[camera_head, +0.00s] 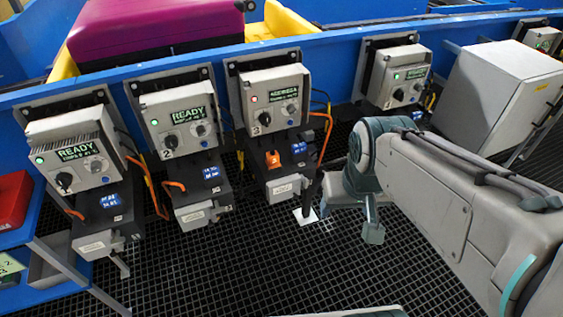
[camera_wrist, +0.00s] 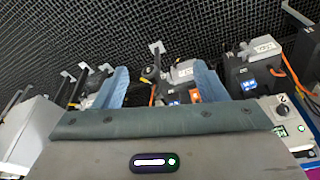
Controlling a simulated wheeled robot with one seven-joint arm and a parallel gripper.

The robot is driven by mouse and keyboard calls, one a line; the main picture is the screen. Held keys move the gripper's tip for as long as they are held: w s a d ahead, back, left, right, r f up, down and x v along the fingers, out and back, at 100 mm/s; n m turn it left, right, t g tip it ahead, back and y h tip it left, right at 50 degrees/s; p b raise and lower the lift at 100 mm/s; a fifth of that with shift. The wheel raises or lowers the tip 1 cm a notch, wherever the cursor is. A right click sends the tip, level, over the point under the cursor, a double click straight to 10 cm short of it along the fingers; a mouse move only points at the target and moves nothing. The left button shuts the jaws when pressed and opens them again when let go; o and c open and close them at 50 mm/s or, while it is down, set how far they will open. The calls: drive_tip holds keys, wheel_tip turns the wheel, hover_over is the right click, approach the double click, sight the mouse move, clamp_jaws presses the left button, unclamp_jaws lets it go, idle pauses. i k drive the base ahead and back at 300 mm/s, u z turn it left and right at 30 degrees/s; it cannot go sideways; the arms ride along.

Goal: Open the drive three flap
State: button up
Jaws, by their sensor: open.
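Drive three (camera_head: 268,100) is the grey control box marked 3, with a dark display and a red light. Below it, a black unit (camera_head: 261,167) carries an orange part (camera_head: 273,159) and a blue readout. The grey labelled flap (camera_head: 289,187) at its front end looks closed, like its neighbours. In the wrist view the flap (camera_wrist: 183,71) and the orange part (camera_wrist: 195,96) show between my fingers, farther off. My gripper (camera_head: 347,218) is open and empty, to the right of the flap and apart from it. It also shows in the wrist view (camera_wrist: 161,72).
Drive two (camera_head: 180,118) and another drive (camera_head: 72,147) stand left, both showing READY. Another drive (camera_head: 398,77) and a grey cabinet (camera_head: 499,95) stand right. An orange cable (camera_head: 326,130) hangs beside drive three. The dark grating floor (camera_head: 235,270) is clear in front.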

sight(286, 188)
drive_tip(key=k, duration=1.25)
drive_tip(key=u, duration=0.85)
drive_tip(key=i, duration=1.7)
drive_tip(key=z, duration=0.4)
